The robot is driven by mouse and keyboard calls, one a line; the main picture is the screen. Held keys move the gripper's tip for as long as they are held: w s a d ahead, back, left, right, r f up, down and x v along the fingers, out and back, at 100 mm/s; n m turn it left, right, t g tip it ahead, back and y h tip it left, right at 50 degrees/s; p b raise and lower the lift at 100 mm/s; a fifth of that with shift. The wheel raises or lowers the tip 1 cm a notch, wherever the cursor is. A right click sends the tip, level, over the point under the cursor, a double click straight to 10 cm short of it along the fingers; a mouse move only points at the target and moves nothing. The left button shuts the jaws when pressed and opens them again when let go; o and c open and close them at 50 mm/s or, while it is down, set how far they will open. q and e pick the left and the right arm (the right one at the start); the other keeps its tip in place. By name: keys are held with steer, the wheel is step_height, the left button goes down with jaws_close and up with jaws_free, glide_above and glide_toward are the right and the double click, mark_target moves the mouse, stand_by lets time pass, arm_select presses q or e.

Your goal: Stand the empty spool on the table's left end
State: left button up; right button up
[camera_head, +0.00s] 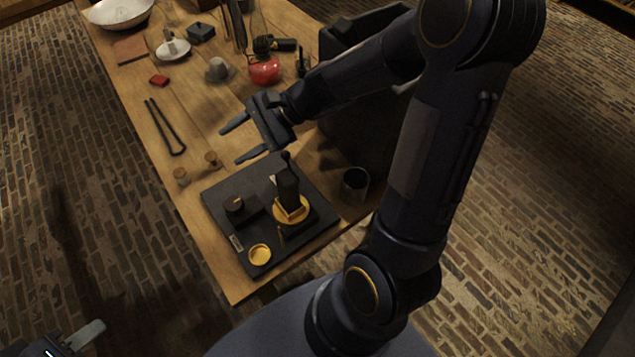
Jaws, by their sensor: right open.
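Two small brown pieces, one at the table's left edge (181,176) and one just right of it (211,159), look like spools or corks. I cannot tell which, if either, is the empty spool. The wooden table (205,115) runs from the upper left to the lower middle. My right gripper (230,145) is open and empty above the table, its fingers pointing left, just above the two brown pieces in the picture. My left gripper (88,334) shows only partly at the bottom left corner, off the table; its jaw opening cannot be made out.
A dark mat (225,195) holds a black device with a yellow base (291,212) and a yellow dish (260,254). Bare wood lies left of the tongs.

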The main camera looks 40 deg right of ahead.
steer(key=s+d+r+n+h, duration=0.1)
steer(key=s+n+h, duration=0.1)
steer(key=s+n, duration=0.2)
steer(key=s+d+r+n+h, duration=0.1)
steer(key=s+d+n+h, duration=0.1)
steer(key=s+n, duration=0.3)
steer(key=s+d+r+n+t+h, duration=0.1)
steer(key=s+n+h, duration=0.2)
steer(key=s, duration=0.8)
steer(key=shift+s+d+r+n+h, duration=0.15)
steer(key=shift+d+r+n+h, duration=0.2)
steer(key=shift+n, duration=0.75)
